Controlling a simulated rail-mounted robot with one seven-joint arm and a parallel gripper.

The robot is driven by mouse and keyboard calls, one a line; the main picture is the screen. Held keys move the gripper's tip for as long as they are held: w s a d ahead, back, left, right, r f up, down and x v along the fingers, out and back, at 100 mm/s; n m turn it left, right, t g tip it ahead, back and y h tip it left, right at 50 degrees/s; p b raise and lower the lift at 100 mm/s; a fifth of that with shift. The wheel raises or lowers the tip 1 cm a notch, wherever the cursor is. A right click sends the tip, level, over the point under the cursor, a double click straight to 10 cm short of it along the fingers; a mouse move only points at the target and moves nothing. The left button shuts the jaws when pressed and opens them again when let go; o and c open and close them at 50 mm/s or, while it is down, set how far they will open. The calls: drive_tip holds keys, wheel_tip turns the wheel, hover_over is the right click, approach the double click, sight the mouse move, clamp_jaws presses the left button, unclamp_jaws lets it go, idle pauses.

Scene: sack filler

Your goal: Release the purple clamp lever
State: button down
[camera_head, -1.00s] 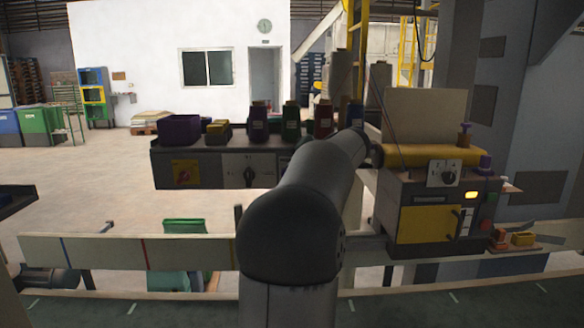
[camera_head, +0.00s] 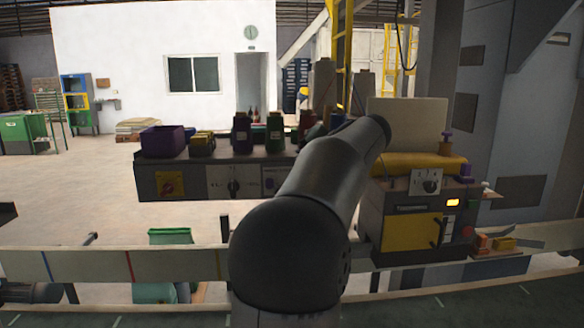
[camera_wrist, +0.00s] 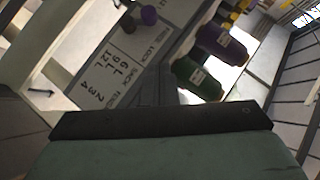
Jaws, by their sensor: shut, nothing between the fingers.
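More purple parts are on the machine at the right: a knob on a post (camera_head: 446,137) and a lever-like piece (camera_head: 465,171). I cannot tell which one is the clamp lever. My gripper (camera_wrist: 157,82) is shut and empty, apart from the purple knob in the wrist view. In the head view my arm hides it.
Purple and green thread cones (camera_wrist: 220,44) stand near the panel, also along the bench top beside a purple bin (camera_head: 163,141). The machine (camera_head: 412,222) has a yellow door. A pale rail (camera_head: 90,264) crosses in front.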

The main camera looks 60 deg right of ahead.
drive_tip(key=v, duration=0.3)
drive_tip(key=shift+s+a+r, duration=0.15)
drive_tip(key=shift+s+r, duration=0.1)
drive_tip(key=shift+s, duration=0.05)
idle(0.3)
drive_tip(key=w+a+f+n+g+y+p, duration=0.1)
drive_tip(key=w+a+f+y, duration=0.15)
drive_tip(key=w+a, duration=0.4)
drive_tip(key=w+a+f+n+g+y+p, duration=0.1)
drive_tip(key=w+a+f+n+y, duration=0.1)
drive_tip(key=w+a+f, duration=0.4)
drive_tip(key=w+a+f+n+g+y+p, duration=0.1)
drive_tip(key=w+a+f+n+g, duration=0.15)
drive_tip(key=a, duration=0.65)
drive_tip(key=w+a+f+n+g+y+p, duration=0.1)
drive_tip(key=a+f+y, duration=0.15)
drive_tip(key=a, duration=0.65)
drive_tip(key=s+a+f+n+g+p, duration=0.1)
drive_tip(key=s+a+f+n+g, duration=0.2)
drive_tip(key=a, duration=0.5)
drive_tip(key=s+a+f+n+g+p, duration=0.1)
drive_tip(key=s+a+f+n, duration=0.1)
drive_tip(key=a+f, duration=0.45)
drive_tip(key=s+a+f+n+g+h, duration=0.2)
drive_tip(key=s+a+f+n+h, duration=0.1)
drive_tip(key=s+a, duration=0.5)
drive_tip(key=shift+s+f+n+p, duration=0.5)
drive_tip(key=shift+f+n, duration=0.25)
drive_tip(key=shift+n, duration=0.2)
drive_tip(key=shift+a, duration=0.1)
